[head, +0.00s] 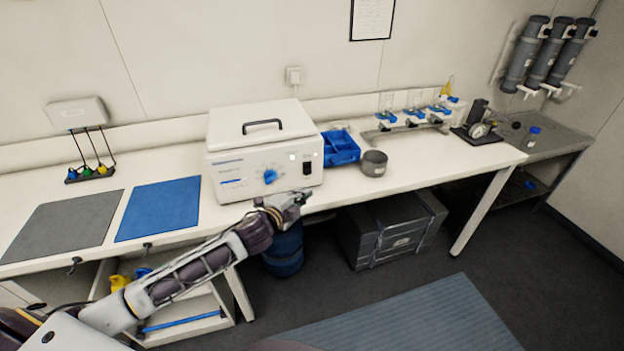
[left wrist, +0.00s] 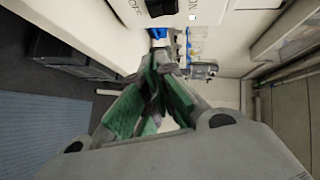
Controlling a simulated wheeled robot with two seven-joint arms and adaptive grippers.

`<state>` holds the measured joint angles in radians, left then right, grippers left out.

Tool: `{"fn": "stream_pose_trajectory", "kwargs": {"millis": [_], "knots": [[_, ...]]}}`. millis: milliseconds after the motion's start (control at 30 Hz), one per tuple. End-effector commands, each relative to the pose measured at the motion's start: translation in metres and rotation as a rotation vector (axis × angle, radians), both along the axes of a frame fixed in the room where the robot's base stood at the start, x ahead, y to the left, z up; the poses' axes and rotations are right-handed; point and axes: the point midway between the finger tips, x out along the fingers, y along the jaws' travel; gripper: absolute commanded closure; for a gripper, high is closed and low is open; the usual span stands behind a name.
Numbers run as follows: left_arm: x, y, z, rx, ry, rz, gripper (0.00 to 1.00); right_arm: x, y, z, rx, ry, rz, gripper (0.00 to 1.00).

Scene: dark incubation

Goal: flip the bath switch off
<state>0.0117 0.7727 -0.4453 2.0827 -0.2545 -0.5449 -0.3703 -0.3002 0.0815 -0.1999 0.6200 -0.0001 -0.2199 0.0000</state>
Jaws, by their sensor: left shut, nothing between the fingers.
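The bath (head: 262,150) is a white box with a black handle on its lid, standing against the wall on the bench. Its front has a blue knob (head: 270,176), a small lit lamp (head: 292,157) and the black bath switch (head: 307,168) at the right. In the left wrist view the switch (left wrist: 162,7) is cut by the top edge, with "OFF" lettering beside it. Which way its rocker is tipped I cannot tell. My left gripper (head: 300,197) is shut and empty, just below and in front of the switch; its fingertips (left wrist: 160,60) point toward the panel. My right gripper is out of view.
A blue bin (head: 341,148) and a grey pot (head: 374,163) stand right of the bath. A blue mat (head: 160,208) and a grey mat (head: 62,225) lie to the left. A blue drum (head: 284,250) and a dark case (head: 390,231) are under the bench.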

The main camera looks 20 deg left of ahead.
Motion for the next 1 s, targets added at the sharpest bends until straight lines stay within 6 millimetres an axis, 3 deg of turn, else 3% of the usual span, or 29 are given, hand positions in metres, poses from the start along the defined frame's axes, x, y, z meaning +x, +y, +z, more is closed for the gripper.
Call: {"fn": "stream_pose_trajectory", "kwargs": {"millis": [1000], "knots": [[0.081, -0.018, -0.018, 0.000, 0.000, 0.000, 1.00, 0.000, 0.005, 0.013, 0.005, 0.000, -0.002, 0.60]]}}
